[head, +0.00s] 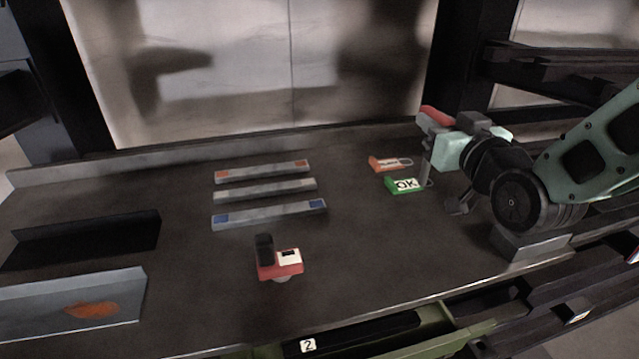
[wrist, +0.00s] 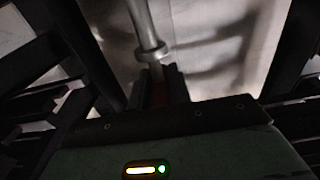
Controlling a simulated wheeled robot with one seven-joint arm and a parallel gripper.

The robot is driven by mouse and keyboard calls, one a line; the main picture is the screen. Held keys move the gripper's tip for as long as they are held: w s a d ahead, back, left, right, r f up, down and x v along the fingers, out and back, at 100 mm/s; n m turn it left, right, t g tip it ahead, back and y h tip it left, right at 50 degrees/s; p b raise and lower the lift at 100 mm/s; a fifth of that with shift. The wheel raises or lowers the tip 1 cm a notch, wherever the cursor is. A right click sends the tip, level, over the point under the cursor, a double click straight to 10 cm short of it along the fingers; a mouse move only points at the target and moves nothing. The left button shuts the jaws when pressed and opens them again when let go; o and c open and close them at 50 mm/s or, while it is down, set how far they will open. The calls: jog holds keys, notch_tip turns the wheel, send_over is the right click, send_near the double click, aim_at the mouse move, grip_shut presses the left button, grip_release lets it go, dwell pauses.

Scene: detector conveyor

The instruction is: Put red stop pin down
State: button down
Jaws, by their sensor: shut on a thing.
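The red stop pin is held by my gripper (head: 430,126) at the right, above the dark belt. Its red part (head: 436,115) shows at the top, and a thin grey rod (head: 427,162) hangs below, close to the green OK tag. In the wrist view a metal rod with a collar (wrist: 144,25) runs out from between the dark fingers (wrist: 160,88), with a dark red part between them. My gripper is shut on the pin. Whether the rod's lower end touches anything cannot be told.
The green OK tag (head: 405,185) and an orange tag (head: 388,164) lie beside the pin. Several grey bars (head: 265,190) lie mid-belt. A red block (head: 281,271) with a black knob stands in front. Two trays (head: 60,310) (head: 80,240) are at left. The belt between is clear.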

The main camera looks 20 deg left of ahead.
aim_at(427, 176)
notch_tip(427, 176, down, 10)
jog(key=shift+r, duration=0.1)
dwell(0.4)
jog(key=shift+f, duration=0.25)
jog(key=c, duration=1.3)
grip_release()
jog(key=shift+r, duration=0.15)
